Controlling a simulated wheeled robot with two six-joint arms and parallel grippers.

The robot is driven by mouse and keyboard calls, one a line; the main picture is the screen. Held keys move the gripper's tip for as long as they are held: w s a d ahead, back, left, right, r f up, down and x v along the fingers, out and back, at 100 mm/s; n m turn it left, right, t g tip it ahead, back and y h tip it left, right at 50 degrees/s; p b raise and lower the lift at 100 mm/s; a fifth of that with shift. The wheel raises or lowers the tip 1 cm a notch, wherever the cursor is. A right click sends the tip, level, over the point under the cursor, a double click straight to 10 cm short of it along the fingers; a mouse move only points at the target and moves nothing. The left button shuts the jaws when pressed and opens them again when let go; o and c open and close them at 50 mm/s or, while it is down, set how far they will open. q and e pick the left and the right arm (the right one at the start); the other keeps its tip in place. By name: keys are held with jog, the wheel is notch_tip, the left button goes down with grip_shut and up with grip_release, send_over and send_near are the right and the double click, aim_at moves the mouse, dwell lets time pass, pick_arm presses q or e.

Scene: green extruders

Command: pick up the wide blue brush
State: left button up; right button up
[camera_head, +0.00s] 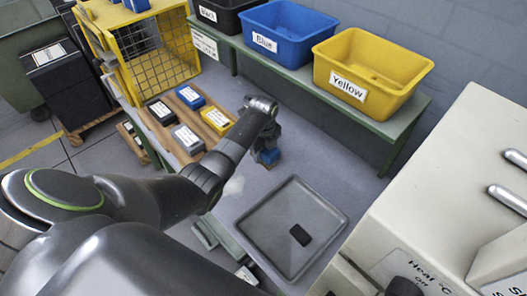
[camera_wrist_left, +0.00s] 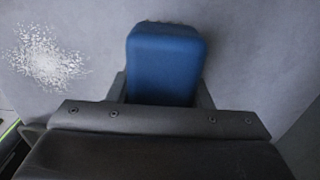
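The blue brush (camera_wrist_left: 165,58) is a rounded blue block, upright in the left wrist view, with a finger close along each side. In the head view a small blue part of it (camera_head: 270,156) shows under the left gripper (camera_head: 266,142), over the grey table. The fingers (camera_wrist_left: 161,92) flank the brush with little or no gap. I cannot tell whether they press on it or only stand around it, nor whether it touches the table. My right gripper is not in view.
White granules (camera_wrist_left: 46,58) lie on the grey surface left of the brush. A grey tray (camera_head: 250,220) with a dark block (camera_head: 300,235) is nearby. Labelled blocks (camera_head: 188,137) lie on a wooden board. Blue (camera_head: 290,28) and yellow (camera_head: 372,62) bins stand behind. A beige machine (camera_head: 440,190) is at right.

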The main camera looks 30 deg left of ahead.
pick_arm(q)
jog(key=c, duration=0.3)
notch_tip(320, 180, up, 10)
jog(key=shift+b, duration=0.5)
jog(key=o, duration=0.3)
jog(key=shift+c, duration=0.6)
jog(key=shift+s+a, duration=0.1)
